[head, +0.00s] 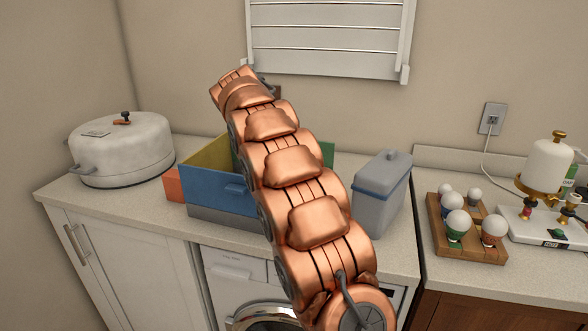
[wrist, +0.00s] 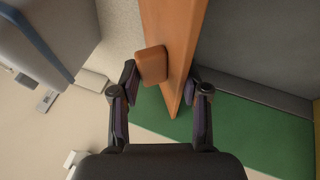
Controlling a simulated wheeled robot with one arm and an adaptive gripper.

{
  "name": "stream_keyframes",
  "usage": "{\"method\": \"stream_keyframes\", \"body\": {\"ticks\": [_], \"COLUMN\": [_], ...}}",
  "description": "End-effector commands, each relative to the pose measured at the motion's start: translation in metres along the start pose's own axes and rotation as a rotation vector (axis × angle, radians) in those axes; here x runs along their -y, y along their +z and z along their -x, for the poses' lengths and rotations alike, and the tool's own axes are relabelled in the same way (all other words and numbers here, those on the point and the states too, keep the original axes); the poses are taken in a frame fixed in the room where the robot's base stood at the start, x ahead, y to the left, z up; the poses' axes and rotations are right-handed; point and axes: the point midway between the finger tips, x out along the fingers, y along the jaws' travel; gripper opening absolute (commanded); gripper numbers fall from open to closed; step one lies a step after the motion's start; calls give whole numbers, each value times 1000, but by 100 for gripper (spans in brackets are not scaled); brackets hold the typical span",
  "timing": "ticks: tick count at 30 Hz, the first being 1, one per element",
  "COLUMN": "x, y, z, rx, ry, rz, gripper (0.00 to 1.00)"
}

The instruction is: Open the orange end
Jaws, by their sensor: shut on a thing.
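The colourful box stands on the counter in the head view, with a blue front (head: 215,192), a yellow panel (head: 207,158), a green panel (head: 328,153) and a small orange piece (head: 172,185) at its left. In the wrist view, an orange end panel (wrist: 178,28) with a protruding orange handle (wrist: 151,65) stands upright beside the green panel (wrist: 240,128). My gripper (wrist: 162,74) is shut around this panel and handle, one finger on each side. In the head view, my arm hides the gripper and the box's right part.
A grey lidded bin (head: 378,205) stands close to the box's right. A white pot (head: 121,150) is at the left. A bulb rack (head: 468,240) and a white device (head: 548,170) stand at the right. A white wall rack (head: 330,38) hangs behind.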

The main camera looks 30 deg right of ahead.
Motion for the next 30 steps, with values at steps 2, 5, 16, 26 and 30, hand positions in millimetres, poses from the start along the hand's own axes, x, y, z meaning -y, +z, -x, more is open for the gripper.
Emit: {"method": "stream_keyframes", "body": {"ticks": [2,5,16,26,30], "x": [2,2,2,2,1], "y": [4,4,4,3,2], "z": [-4,-4,-5,-4,-3], "rx": [12,12,13,12,8], "ry": [1,1,1,2,1], "rz": [3,3,3,3,2], "gripper": [0,0,0,54,54]}}
